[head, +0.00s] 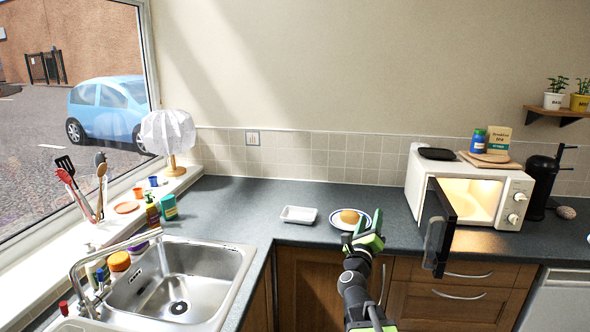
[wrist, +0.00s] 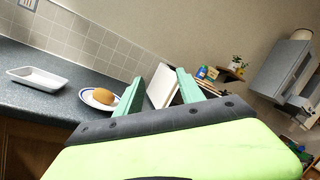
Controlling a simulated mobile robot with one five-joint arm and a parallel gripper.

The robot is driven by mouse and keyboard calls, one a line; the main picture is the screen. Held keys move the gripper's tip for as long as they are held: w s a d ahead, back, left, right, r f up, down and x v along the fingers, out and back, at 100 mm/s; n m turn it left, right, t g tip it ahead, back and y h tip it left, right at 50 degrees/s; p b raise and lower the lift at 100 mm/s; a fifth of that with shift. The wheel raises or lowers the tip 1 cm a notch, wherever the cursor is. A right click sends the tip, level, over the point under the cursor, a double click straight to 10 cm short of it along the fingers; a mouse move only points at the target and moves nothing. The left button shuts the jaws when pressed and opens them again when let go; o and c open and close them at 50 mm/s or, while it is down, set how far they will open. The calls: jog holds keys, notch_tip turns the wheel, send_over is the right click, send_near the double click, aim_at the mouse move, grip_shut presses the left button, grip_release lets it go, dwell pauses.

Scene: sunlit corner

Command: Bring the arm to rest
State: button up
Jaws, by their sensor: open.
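My gripper (head: 368,236) is raised in front of the counter's front edge, in the middle of the head view. Its two green fingers stand apart in the wrist view (wrist: 158,88), with nothing between them. Behind the fingers, a plate (head: 365,214) with a blue rim holds a brown, rounded bread-like item (head: 349,217). The plate also shows in the wrist view (wrist: 88,97), left of the fingers. The gripper hides part of the plate in the head view.
A white tray (head: 299,215) lies left of the plate. The microwave (head: 415,180) on the right has its dark door (head: 437,228) open, reaching past the counter edge. A sink (head: 160,285) with a tap (head: 95,262) is at left. Counter (head: 245,200) behind the tray is clear.

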jog(key=s+a+f+n+g+y, duration=0.2)
jog(key=a+f+n+g+y, duration=0.3)
jog(key=f+n, duration=0.5)
jog(key=s+a+f+n+g+y, duration=0.1)
jog(key=a+f+n+g+y, duration=0.2)
jog(key=a+f+n+y, duration=0.65)
jog(key=s+d+f+n+g+h, duration=0.2)
jog(key=s+f+n+g, duration=0.1)
jog(key=s, duration=0.4)
jog(key=s+d+f+n+g+h, duration=0.2)
jog(key=s+d+f+n+g, duration=0.1)
jog(key=s+n+g, duration=0.1)
jog(key=s+d+f+n+g+h, duration=0.2)
jog(key=s+n, duration=0.4)
jog(key=s, duration=0.3)
jog(key=shift+s+d+f+g, duration=0.3)
jog(key=shift+f+g, duration=0.35)
jog(key=shift+g, duration=0.45)
